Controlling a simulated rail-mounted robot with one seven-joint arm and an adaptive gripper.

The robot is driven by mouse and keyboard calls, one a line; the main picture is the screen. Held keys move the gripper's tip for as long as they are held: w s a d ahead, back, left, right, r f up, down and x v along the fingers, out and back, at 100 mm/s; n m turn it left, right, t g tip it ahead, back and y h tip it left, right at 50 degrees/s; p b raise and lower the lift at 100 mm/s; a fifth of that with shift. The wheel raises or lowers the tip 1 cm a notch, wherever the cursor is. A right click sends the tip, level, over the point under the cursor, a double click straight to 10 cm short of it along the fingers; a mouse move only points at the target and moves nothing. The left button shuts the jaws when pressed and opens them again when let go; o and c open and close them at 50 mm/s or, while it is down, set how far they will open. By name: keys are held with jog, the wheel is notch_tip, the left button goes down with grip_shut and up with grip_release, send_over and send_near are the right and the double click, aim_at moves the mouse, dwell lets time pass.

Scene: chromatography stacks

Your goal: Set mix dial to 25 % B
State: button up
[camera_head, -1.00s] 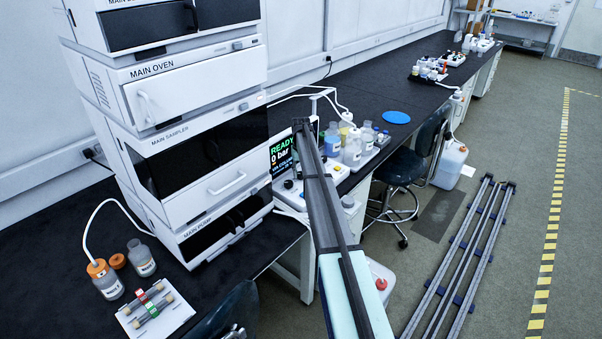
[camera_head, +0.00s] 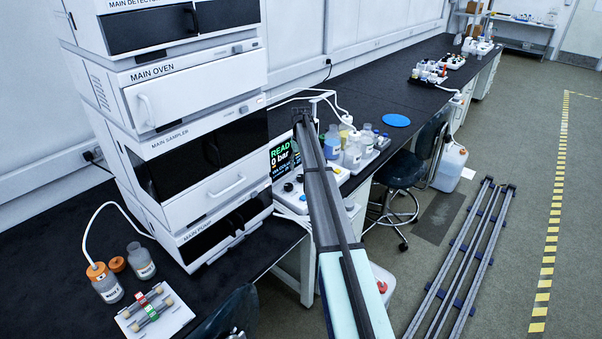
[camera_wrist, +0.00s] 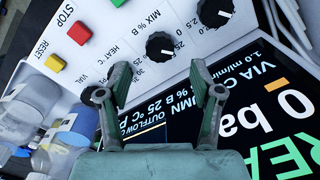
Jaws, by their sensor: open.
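The control panel (camera_wrist: 130,12) shows tilted in the wrist view. A round black dial (camera_wrist: 160,47) with a pale pointer mark sits beside the "MIX % B" lettering and looks like the mix dial. Its mark points roughly right; I cannot read its exact setting. My gripper (camera_wrist: 160,78) is open and empty, its fingers on either side of a space just below this dial in the picture. I see no contact with the dial. The left finger covers part of the "HEAT °C" scale. In the head view my arm hides the dials' detail.
Another black dial (camera_wrist: 215,12) lies at upper right and one (camera_wrist: 88,95) beside the left finger. A red stop button (camera_wrist: 80,32) and yellow reset button (camera_wrist: 55,64) are near. The display (camera_wrist: 280,110) fills the right. Bottles (camera_wrist: 72,130) stand at left.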

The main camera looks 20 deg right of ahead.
aim_at(301, 176)
notch_tip(301, 176, up, 6)
jog(key=shift+r, duration=0.25)
dwell(0.4)
